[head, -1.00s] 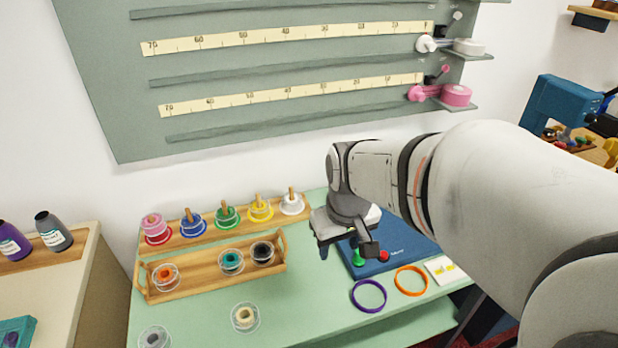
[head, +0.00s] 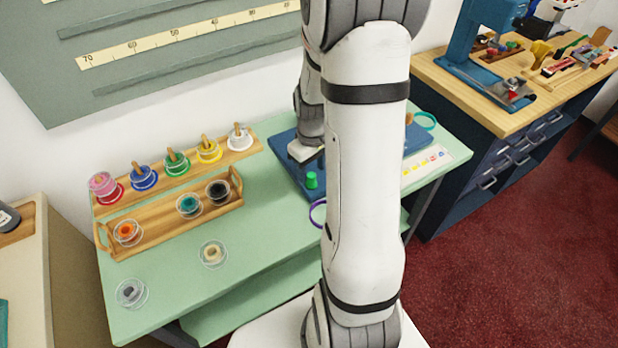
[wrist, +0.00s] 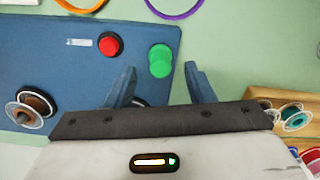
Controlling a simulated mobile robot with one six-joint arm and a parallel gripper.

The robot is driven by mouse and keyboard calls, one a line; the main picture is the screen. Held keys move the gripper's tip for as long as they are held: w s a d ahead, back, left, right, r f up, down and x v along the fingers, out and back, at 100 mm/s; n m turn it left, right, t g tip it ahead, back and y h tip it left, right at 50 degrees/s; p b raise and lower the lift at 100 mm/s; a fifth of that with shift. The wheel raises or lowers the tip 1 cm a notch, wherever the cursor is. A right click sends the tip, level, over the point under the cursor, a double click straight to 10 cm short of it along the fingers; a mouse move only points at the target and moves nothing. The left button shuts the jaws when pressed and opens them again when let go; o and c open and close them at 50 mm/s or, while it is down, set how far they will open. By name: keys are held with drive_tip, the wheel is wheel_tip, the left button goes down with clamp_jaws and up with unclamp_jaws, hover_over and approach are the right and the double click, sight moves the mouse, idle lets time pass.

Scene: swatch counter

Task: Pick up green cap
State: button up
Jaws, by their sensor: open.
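The green cap (head: 311,180) stands on the blue mat (head: 284,148) near its front left corner, in the head view. In the wrist view the green cap (wrist: 160,60) is seen from above, ahead of and between the two blue fingers. My gripper (wrist: 158,80) is open and empty, with the cap just beyond the fingertips. In the head view my arm hides most of the gripper and part of the mat. A red cap (wrist: 110,44) is on the mat to the left of the green cap in the wrist view.
Spools sit on a wooden rack (head: 243,143) and in a wooden tray (head: 170,227) at the left. A purple ring (head: 318,213) lies near the mat's front edge. An orange ring (wrist: 82,8) shows in the wrist view.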

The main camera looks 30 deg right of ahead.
sight(311, 175)
drive_tip(key=shift+f, duration=1.55)
drive_tip(key=c, duration=1)
